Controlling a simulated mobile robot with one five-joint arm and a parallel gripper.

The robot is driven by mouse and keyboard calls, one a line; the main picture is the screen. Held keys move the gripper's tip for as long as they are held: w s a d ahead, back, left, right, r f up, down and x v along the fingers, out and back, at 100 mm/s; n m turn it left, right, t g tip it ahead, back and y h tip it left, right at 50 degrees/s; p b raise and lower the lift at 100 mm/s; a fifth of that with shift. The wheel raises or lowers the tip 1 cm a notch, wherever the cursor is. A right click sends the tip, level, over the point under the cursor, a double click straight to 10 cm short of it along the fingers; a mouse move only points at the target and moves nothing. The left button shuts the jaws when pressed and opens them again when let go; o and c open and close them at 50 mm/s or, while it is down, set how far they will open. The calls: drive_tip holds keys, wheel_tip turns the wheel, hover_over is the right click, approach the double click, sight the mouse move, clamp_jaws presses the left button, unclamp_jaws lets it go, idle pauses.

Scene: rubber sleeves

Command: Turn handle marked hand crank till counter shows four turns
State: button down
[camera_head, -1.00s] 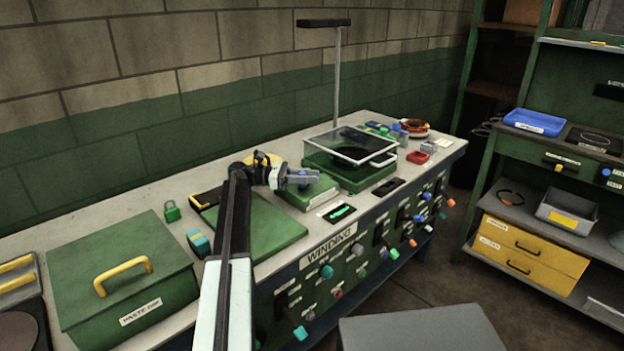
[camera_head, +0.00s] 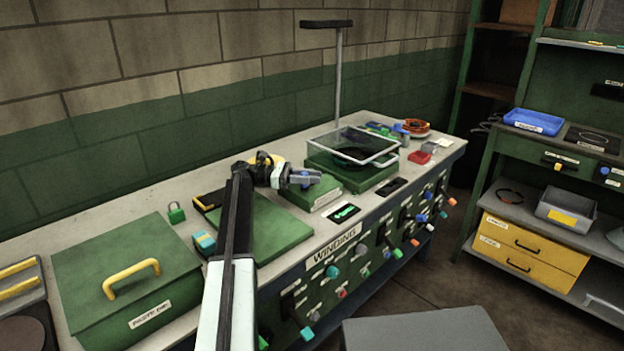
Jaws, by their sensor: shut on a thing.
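A low green box (camera_head: 322,200) with a white label stands on the workbench. My gripper (camera_head: 303,178) is over its top, shut around a small blue-grey piece there, which looks like the crank handle's grip. The jaws and wrist hide most of the crank, so its arm and exact angle cannot be made out. A small black display (camera_head: 346,212) with green digits, which looks like the counter, lies on the bench just in front of the box. Its digits are too small to read. The box's label is also too small to read.
A clear-lidded green case (camera_head: 350,172) stands to the right. Knobs and levers line the bench front, marked WINDING (camera_head: 334,246).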

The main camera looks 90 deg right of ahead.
drive_tip(key=shift+s+r, duration=0.1)
drive_tip(key=shift+s, duration=0.05)
drive_tip(key=c, duration=1.2)
unclamp_jaws()
drive_tip(key=shift+o, duration=0.2)
drive_tip(key=w+a+r+p, duration=0.1)
drive_tip(key=a+r+p, duration=0.1)
drive_tip(key=a, duration=0.6)
drive_tip(key=w+a+r+p, duration=0.1)
drive_tip(key=a+r+p, duration=0.2)
drive_tip(key=a, duration=0.4)
drive_tip(key=shift+w+a, duration=0.15)
drive_tip(key=shift+a, duration=0.25)
